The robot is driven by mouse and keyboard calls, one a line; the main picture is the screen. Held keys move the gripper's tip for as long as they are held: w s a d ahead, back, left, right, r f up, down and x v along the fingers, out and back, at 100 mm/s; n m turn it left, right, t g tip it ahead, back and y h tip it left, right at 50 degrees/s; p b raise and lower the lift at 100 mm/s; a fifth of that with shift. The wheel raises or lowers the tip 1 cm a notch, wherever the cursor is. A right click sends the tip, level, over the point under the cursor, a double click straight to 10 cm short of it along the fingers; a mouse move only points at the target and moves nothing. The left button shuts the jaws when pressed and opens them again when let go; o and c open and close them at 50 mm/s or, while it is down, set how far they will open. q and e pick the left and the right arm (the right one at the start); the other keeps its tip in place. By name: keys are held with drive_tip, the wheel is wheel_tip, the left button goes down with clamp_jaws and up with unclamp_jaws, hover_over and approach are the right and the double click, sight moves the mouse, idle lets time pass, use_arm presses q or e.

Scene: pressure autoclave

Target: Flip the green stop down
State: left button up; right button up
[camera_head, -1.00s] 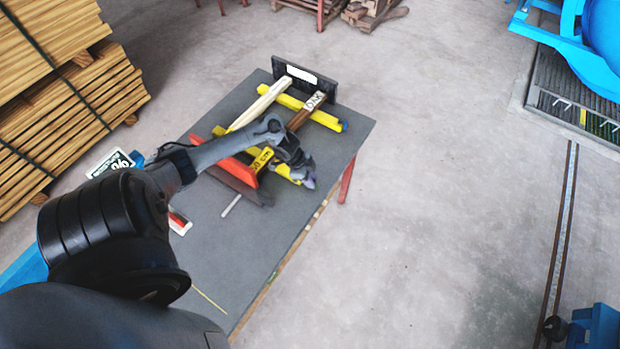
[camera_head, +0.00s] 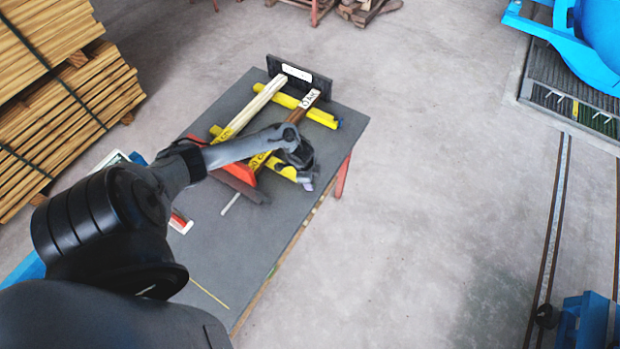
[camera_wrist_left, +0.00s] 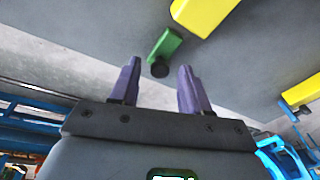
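The green stop (camera_wrist_left: 167,44) shows in the left wrist view as a small green block with a round black end. It lies beyond my left gripper's fingertips and lines up with the gap between them. My left gripper (camera_wrist_left: 159,68) has two purple fingers, spread apart with nothing between them. In the head view, my left gripper (camera_head: 308,184) is at the right end of the yellow bar near the table's right edge. I cannot make out the green stop in the head view. My right gripper is in neither view.
The grey table (camera_head: 235,275) carries yellow bars, a pale beam (camera_head: 250,108), a brown beam (camera_head: 300,106), a red part (camera_head: 262,173) and a black upright plate (camera_head: 298,74). A yellow block (camera_wrist_left: 203,14) is beside the green stop.

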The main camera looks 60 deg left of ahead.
use_arm(q)
drive_tip(key=shift+r, duration=0.15)
wheel_tip(320, 180, up, 10)
drive_tip(key=s+p, duration=0.2)
drive_tip(key=shift+r, duration=0.15)
idle(0.4)
drive_tip(key=shift+a, duration=0.1)
